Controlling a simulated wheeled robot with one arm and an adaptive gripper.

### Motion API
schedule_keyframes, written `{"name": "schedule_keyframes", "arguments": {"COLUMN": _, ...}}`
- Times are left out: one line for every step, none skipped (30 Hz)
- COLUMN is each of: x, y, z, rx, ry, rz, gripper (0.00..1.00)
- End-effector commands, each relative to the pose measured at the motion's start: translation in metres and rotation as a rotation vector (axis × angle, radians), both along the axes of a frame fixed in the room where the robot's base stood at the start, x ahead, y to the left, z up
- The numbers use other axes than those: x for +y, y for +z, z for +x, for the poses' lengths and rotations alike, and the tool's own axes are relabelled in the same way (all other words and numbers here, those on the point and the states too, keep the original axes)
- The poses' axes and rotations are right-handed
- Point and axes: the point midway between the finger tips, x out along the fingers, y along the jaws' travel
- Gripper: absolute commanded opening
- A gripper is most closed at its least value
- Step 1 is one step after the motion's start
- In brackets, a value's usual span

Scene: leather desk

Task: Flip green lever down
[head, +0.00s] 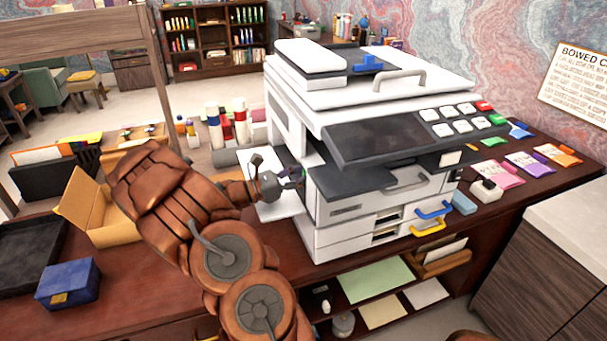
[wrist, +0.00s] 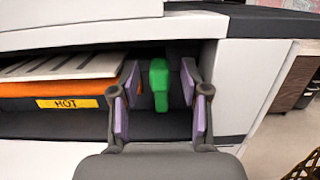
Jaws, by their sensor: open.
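The green lever (wrist: 159,84) sits in the dark opening in the side of the white copier (wrist: 263,70). In the wrist view it hangs with its long part pointing down from a wider top. My gripper (wrist: 156,105) is open, with its purple-padded fingers on either side of the lever. I cannot tell whether the pads touch it. In the head view the copier (head: 335,207) stands on the desk, and my gripper (head: 298,178) reaches into its left side.
An orange part with a yellow HOT label (wrist: 66,103) lies left of the lever inside the opening. A white side tray (head: 279,209) is below my gripper. A cardboard box (head: 80,200) and a blue box (head: 67,284) stand on the desk at left.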

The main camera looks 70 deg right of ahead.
Motion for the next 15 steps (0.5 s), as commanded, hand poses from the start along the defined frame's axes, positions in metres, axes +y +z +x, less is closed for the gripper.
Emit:
{"name": "schedule_keyframes", "arguments": {"x": 0.002, "y": -0.001, "z": 0.002, "rx": 0.0, "ry": 0.002, "rz": 0.0, "gripper": 0.46}}
{"name": "schedule_keyframes", "arguments": {"x": 0.003, "y": -0.001, "z": 0.004, "rx": -0.001, "ry": 0.002, "rz": 0.001, "gripper": 0.46}}
{"name": "schedule_keyframes", "arguments": {"x": 0.006, "y": -0.002, "z": 0.007, "rx": -0.001, "ry": 0.003, "rz": 0.0, "gripper": 0.46}}
{"name": "schedule_keyframes", "arguments": {"x": 0.008, "y": -0.002, "z": 0.01, "rx": -0.001, "ry": 0.003, "rz": 0.0, "gripper": 0.46}}
{"name": "schedule_keyframes", "arguments": {"x": 0.011, "y": -0.003, "z": 0.013, "rx": -0.002, "ry": 0.004, "rz": 0.001, "gripper": 0.46}}
{"name": "schedule_keyframes", "arguments": {"x": 0.015, "y": -0.004, "z": 0.018, "rx": -0.001, "ry": 0.005, "rz": 0.002, "gripper": 0.46}}
{"name": "schedule_keyframes", "arguments": {"x": 0.019, "y": -0.005, "z": 0.022, "rx": -0.001, "ry": 0.006, "rz": 0.002, "gripper": 0.46}}
{"name": "schedule_keyframes", "arguments": {"x": 0.022, "y": -0.006, "z": 0.026, "rx": -0.001, "ry": 0.005, "rz": 0.002, "gripper": 0.46}}
{"name": "schedule_keyframes", "arguments": {"x": 0.028, "y": -0.006, "z": 0.032, "rx": 0.0, "ry": 0.005, "rz": 0.001, "gripper": 0.46}}
{"name": "schedule_keyframes", "arguments": {"x": 0.032, "y": -0.007, "z": 0.037, "rx": 0.0, "ry": 0.005, "rz": 0.0, "gripper": 0.46}}
{"name": "schedule_keyframes", "arguments": {"x": 0.036, "y": -0.008, "z": 0.041, "rx": 0.001, "ry": 0.004, "rz": 0.001, "gripper": 0.46}}
{"name": "schedule_keyframes", "arguments": {"x": 0.041, "y": -0.009, "z": 0.047, "rx": 0.0, "ry": 0.004, "rz": 0.001, "gripper": 0.46}}
{"name": "schedule_keyframes", "arguments": {"x": 0.045, "y": -0.01, "z": 0.051, "rx": 0.0, "ry": 0.005, "rz": 0.001, "gripper": 0.46}}
{"name": "schedule_keyframes", "arguments": {"x": 0.048, "y": -0.011, "z": 0.055, "rx": -0.001, "ry": 0.005, "rz": 0.002, "gripper": 0.46}}
{"name": "schedule_keyframes", "arguments": {"x": 0.053, "y": -0.012, "z": 0.061, "rx": -0.002, "ry": 0.005, "rz": 0.002, "gripper": 0.46}}
